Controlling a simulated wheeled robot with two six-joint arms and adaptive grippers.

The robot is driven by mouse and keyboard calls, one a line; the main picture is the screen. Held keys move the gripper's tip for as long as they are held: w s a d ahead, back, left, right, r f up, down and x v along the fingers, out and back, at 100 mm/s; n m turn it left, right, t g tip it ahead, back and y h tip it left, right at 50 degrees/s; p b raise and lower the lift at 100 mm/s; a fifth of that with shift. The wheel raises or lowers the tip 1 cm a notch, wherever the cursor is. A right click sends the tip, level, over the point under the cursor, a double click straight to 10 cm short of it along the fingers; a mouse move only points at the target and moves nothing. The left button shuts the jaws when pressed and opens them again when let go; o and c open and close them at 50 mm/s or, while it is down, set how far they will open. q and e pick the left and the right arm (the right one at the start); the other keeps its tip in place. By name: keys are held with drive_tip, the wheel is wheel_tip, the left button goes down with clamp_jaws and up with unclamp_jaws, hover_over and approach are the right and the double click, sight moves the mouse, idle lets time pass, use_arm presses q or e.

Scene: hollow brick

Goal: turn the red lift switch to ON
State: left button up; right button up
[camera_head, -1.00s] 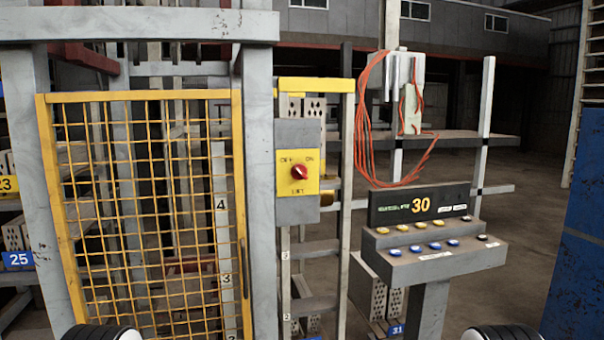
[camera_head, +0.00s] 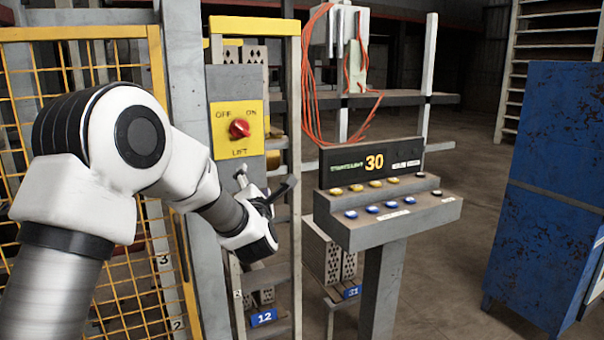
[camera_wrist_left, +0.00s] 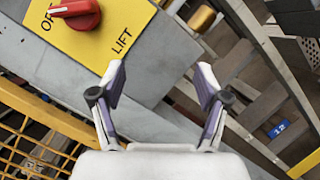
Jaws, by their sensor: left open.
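The red lift switch (camera_head: 239,128) is a round knob on a yellow plate (camera_head: 222,147) marked OFF at upper left, ON at upper right and LIFT below. The plate is on a grey box (camera_head: 232,80). In the wrist view the red knob (camera_wrist_left: 76,14) is at the top left, partly cut off, its white mark beside the OFF lettering. My left gripper (camera_head: 265,188) is open and empty, below and right of the knob, apart from it. In the wrist view its two fingers (camera_wrist_left: 161,78) are spread, with the plate (camera_wrist_left: 105,40) beyond and to the left. My right gripper is not in view.
A yellow mesh gate (camera_head: 85,33) stands at left, partly behind my left arm. A control console (camera_head: 385,220) with coloured buttons and a display reading 30 stands right of the switch. A rusty blue cabinet (camera_head: 550,180) is at far right. Open floor lies between console and cabinet.

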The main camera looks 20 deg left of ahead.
use_arm(q)
drive_tip(key=n+t+y, duration=0.1)
approach(243, 130)
drive_tip(key=x, duration=0.3)
drive_tip(key=p+x, duration=0.2)
drive_tip(key=x, duration=0.6)
drive_tip(key=shift+w, duration=0.1)
drive_tip(key=shift+c, duration=1.1)
drive_tip(key=c, duration=0.9)
